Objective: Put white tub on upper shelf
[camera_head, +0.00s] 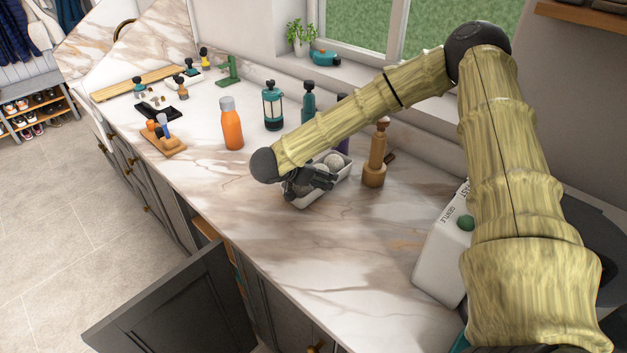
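A white tub (308,200) stands on the marble counter with pale round balls (332,161) in it. My gripper (318,180) is at the tub's near left side, its dark fingers over or against the rim. My wrist and the fingers hide part of the tub. I cannot tell whether the fingers are apart or closed on the rim. A cabinet below the counter stands open, and a strip of wooden shelf (206,229) shows in it. Another wooden shelf (585,16) is on the wall at the top right.
The open dark cabinet door (175,308) juts out over the floor. A white box (440,258) is at the right. The counter's near middle (300,255) is clear.

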